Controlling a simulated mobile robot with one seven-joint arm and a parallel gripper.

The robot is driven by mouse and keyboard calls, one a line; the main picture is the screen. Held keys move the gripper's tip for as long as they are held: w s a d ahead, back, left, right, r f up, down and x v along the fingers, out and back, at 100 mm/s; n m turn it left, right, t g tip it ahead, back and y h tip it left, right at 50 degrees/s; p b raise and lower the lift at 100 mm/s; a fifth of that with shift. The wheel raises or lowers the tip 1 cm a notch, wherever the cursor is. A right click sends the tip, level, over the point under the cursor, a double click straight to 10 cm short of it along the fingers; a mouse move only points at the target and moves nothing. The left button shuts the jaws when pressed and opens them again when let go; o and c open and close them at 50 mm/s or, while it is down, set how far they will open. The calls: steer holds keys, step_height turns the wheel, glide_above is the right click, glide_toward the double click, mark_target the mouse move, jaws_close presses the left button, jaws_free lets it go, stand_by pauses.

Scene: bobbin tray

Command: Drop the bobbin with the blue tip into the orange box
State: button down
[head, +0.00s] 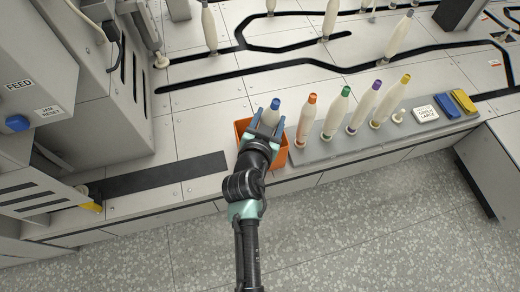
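The bobbin with the blue tip (275,104) has a pale cream body and stands upright, blue tip up, between the two blue fingers of my gripper (269,122). The orange box (243,127) is directly below and around them, at the left end of the grey bobbin tray (300,156). My gripper and wrist cover the middle of the box. The lower part of the bobbin is hidden behind my gripper, so I cannot tell whether it touches the box floor. A finger stands on each side of the bobbin; whether they press on it is too small to tell.
Bobbins with orange (312,99), green (345,91), purple (376,86) and yellow (405,78) tips stand on the tray, right of the box. An empty peg (398,117) follows, then a label plate and blue and yellow blocks. Grey machines stand at the left.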

steer(key=shift+f+b, duration=1.25)
steer(key=shift+f, duration=0.65)
steer(key=shift+c, duration=0.5)
jaws_free()
steer(key=shift+s, duration=0.15)
steer(key=p+v, duration=0.4)
steer(key=v, duration=0.8)
steer(key=shift+s+r, duration=0.3)
steer(key=shift+a, duration=0.1)
